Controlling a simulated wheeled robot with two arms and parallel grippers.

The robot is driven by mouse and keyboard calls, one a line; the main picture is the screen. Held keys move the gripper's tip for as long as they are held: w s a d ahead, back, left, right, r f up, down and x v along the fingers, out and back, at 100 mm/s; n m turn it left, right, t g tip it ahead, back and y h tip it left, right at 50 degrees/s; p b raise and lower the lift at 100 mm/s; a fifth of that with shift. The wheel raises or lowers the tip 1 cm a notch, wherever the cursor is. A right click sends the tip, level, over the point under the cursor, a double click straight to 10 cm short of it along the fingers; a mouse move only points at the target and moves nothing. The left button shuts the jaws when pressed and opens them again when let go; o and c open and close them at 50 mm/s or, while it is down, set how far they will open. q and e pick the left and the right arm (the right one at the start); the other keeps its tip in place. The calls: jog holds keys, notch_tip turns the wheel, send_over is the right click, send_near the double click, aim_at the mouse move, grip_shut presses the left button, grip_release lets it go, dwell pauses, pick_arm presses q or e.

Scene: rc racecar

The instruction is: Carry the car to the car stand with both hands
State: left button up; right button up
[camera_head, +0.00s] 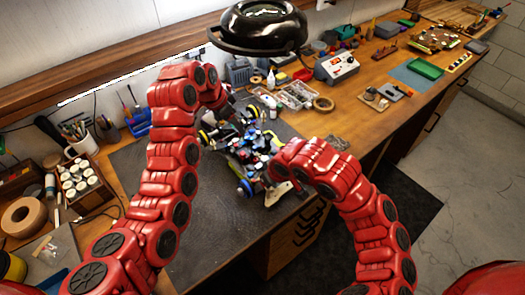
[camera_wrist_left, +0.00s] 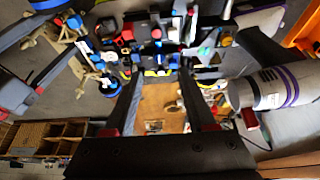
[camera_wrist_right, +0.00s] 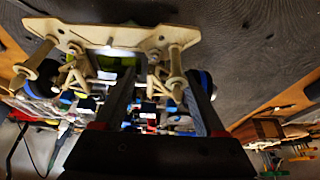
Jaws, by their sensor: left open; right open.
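The RC car (camera_head: 243,152), with an open chassis of coloured parts and blue-and-yellow wheels, is over the dark mat (camera_head: 205,215) on the bench. My left gripper (camera_head: 226,104) is at its far side. In the left wrist view, my open left fingers (camera_wrist_left: 161,76) point at the car's chassis (camera_wrist_left: 155,35); contact is unclear. My right gripper is mostly hidden behind its arm at the car's near right side. In the right wrist view, my open right fingers (camera_wrist_right: 159,76) reach under a beige plate with posts (camera_wrist_right: 112,36); I cannot tell if it belongs to the car or the stand.
A black round lamp (camera_head: 260,25) hangs above the far bench. Paint jars (camera_head: 80,182) and a tape roll (camera_head: 24,217) stand at left. A white bottle (camera_head: 271,80), parts trays (camera_head: 298,95) and a meter box (camera_head: 336,66) stand behind. The mat's near part is clear.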

pick_arm(q)
jog(key=v, duration=0.3)
jog(key=shift+a+r, duration=0.15)
jog(key=shift+r, duration=0.05)
pick_arm(e)
jog(key=v, duration=1.2)
pick_arm(q)
jog(key=shift+s+f, duration=0.1)
